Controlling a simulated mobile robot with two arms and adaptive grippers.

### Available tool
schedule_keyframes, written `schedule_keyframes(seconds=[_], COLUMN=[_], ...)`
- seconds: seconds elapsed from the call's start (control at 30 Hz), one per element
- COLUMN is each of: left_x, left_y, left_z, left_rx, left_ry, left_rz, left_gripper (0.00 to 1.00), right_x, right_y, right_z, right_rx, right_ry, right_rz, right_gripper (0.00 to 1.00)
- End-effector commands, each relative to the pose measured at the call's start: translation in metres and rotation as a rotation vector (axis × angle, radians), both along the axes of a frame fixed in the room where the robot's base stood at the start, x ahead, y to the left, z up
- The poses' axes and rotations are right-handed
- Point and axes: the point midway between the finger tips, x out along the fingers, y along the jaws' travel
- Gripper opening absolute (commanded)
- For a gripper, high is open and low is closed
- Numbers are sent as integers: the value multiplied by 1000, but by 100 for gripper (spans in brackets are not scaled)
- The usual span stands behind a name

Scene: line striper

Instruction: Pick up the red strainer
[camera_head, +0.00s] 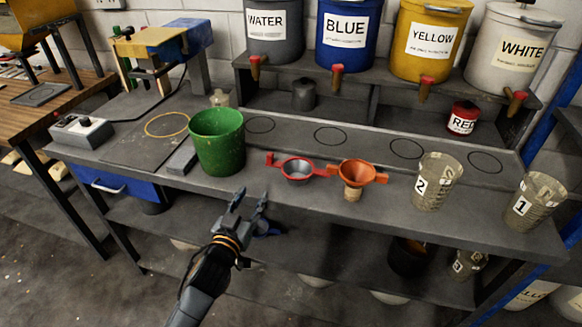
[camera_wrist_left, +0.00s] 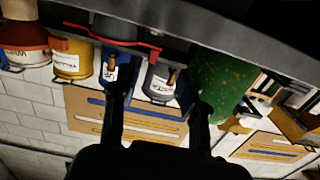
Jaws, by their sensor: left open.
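The red strainer (camera_head: 297,170) lies on the grey workbench, between the green bucket and an orange funnel (camera_head: 357,176). It has a round mesh bowl and a red rim with a handle. In the left wrist view a red edge, likely the strainer (camera_wrist_left: 112,38), shows near the top. My left gripper (camera_head: 250,197) is open and empty, in front of the bench's front edge, to the lower left of the strainer and apart from it. Its two dark fingers also show in the left wrist view (camera_wrist_left: 158,100). My right gripper is not in view.
The green bucket (camera_head: 217,143) stands left of the strainer. Measuring cups marked 2 (camera_head: 436,183) and 1 (camera_head: 533,202) stand to the right. A shelf behind holds labelled paint buckets, including blue (camera_head: 345,38). The bench's front edge (camera_head: 330,212) lies close to my gripper.

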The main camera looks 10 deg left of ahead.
Motion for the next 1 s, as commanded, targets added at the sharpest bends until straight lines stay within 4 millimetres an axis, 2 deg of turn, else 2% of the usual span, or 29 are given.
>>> schedule_keyframes(seconds=[0.03, 0.17, 0.4, 0.5, 0.77, 1.0], left_x=[1, 13, 61, 76, 94, 128], left_y=[-1, -1, -3, -3, -4, -7], left_z=[14, 28, 28, 26, 25, 23], left_rx=[-4, -7, -7, -7, -7, -8], left_ry=[-25, -49, -48, -47, -46, -46], left_rz=[-1, -1, 0, -1, 0, 0], left_gripper=[43, 43, 43, 43, 43, 43], right_x=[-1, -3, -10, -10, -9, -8], right_y=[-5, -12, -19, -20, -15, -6], right_z=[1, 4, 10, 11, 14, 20], right_rx=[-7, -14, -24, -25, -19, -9], right_ry=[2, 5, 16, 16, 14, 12], right_rz=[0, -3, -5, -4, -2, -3], right_gripper=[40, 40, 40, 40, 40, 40])
